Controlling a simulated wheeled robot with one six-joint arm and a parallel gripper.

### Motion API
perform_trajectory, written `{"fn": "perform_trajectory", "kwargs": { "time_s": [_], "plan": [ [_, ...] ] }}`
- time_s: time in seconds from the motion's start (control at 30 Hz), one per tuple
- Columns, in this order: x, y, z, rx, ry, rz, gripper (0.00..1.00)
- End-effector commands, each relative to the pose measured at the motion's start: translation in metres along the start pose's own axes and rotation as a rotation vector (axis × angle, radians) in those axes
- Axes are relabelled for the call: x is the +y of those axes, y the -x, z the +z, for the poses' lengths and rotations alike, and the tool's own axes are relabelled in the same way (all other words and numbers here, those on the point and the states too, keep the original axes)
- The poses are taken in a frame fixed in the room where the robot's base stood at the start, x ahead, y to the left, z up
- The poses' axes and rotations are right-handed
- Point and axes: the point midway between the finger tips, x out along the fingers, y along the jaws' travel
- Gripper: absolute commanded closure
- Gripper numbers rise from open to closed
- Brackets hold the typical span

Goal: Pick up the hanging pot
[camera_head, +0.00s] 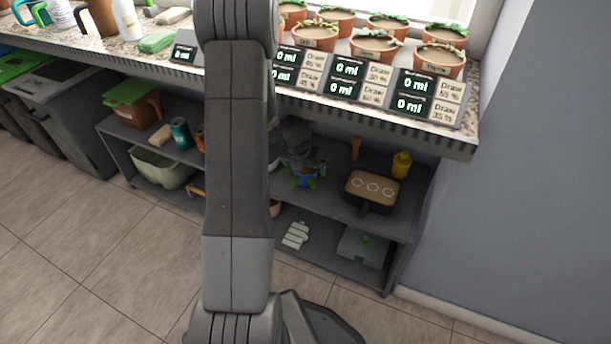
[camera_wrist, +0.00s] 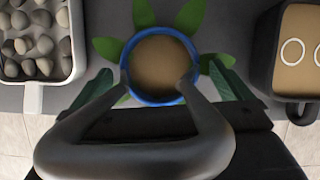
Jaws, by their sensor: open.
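The pot I take for the hanging pot has a blue rim, brown soil and green leaves around it. It stands on the upper shelf of the dark rack in the head view (camera_head: 304,177) and shows from above in the wrist view (camera_wrist: 160,65). My gripper (camera_wrist: 160,85) is open, with its dark fingers apart on the left and right of the near side of the pot. In the head view, my gripper (camera_head: 297,145) is just above and behind the pot, partly hidden by my arm. I cannot tell whether the fingers touch the pot.
A dark container with a brown top and white rings (camera_head: 372,187) stands close on the right. A pale tray of grey pebbles (camera_wrist: 40,45) is close on the left. The counter with several potted plants (camera_head: 375,45) overhangs the shelf. A yellow bottle (camera_head: 402,164) stands behind.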

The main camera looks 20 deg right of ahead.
Motion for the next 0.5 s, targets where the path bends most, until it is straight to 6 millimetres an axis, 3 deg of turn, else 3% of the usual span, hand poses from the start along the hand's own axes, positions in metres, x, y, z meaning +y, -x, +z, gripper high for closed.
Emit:
{"fn": "perform_trajectory", "kwargs": {
  "time_s": [0.07,0.3,0.5],
  "plan": [
    [-0.0003,-0.011,-0.0012,0.0,0.0,0.0,0.02],
    [-0.0001,-0.0104,0.0,0.0,0.0,0.0,0.02],
    [0.0,-0.0103,-0.0001,0.0,0.0,0.0,0.41]
  ]
}}
